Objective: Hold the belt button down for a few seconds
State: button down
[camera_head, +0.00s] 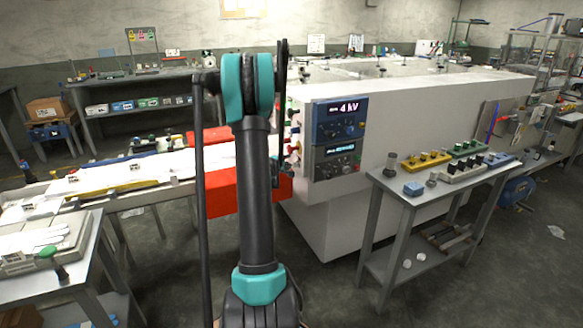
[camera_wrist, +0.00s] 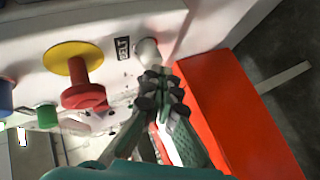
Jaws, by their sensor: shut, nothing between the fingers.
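In the wrist view, a pale round belt button (camera_wrist: 147,50) sticks out of the white machine face beside a dark label reading BELT (camera_wrist: 122,48). My gripper (camera_wrist: 160,84) is shut and empty, with its dark fingertips together just below the button in the picture. The tips overlap the button's lower edge, and I cannot tell whether they touch it or whether it is pressed in. In the head view my arm reaches toward the end of the white machine (camera_head: 420,105); the gripper and belt button are hidden or too small to make out there.
A red mushroom button (camera_wrist: 84,96) on a yellow disc (camera_wrist: 72,57) stands left of the belt button, with a green button (camera_wrist: 46,115) beyond. A red-orange box-like part (camera_wrist: 225,110) lies close to the gripper's right. A metal table (camera_head: 375,180) stands right of the machine.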

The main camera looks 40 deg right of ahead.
jog(key=shift+w+a, duration=0.2)
jog(key=shift+a, duration=0.65)
jog(key=shift+a, duration=0.1)
jog(key=shift+w+a, duration=0.2)
jog(key=shift+a, duration=0.6)
jog(key=shift+w+a, duration=0.2)
jog(key=shift+a, duration=0.55)
jog(key=shift+w+a, duration=0.2)
jog(key=shift+a, duration=0.6)
